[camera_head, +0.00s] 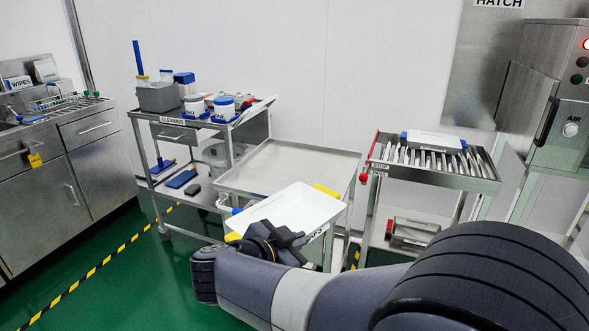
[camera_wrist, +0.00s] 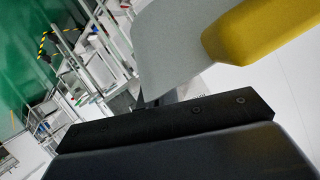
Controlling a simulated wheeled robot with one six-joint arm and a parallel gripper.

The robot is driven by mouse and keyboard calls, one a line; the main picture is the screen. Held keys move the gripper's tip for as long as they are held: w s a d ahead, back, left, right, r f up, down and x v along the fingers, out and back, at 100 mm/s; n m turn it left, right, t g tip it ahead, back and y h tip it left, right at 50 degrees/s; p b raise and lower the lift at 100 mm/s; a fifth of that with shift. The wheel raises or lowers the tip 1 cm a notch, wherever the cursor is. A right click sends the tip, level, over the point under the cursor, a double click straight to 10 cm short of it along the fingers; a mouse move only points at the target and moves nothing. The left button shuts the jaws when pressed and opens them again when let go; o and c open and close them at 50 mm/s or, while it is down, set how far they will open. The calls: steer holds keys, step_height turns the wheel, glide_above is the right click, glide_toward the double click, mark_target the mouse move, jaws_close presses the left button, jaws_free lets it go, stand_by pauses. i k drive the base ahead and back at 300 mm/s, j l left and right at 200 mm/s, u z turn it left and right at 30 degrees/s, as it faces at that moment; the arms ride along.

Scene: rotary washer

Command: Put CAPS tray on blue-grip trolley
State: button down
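The white tray (camera_head: 292,208) has yellow grips at two ends and a partly hidden dark label on its near side. In the head view my gripper (camera_head: 272,241) is at its near edge and appears to hold it. The fingertips are hidden there. The wrist view shows the tray's pale wall (camera_wrist: 170,50) and a yellow grip (camera_wrist: 270,30) close beyond the dark gripper (camera_wrist: 165,122). A bare steel-topped trolley (camera_head: 290,160) stands behind and partly under the tray in the picture; a bit of blue (camera_head: 237,211) shows at its near left. I cannot tell whether they touch.
A CLEANING cart (camera_head: 172,130) with bottles and bins stands left of the trolley. A roller rack (camera_head: 440,172) with a STOP label and a pale tray on it stands right. A steel machine (camera_head: 560,110) is far right. Green floor (camera_head: 95,285) is open at left.

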mark_target(290, 177)
steer(key=i, duration=1.4)
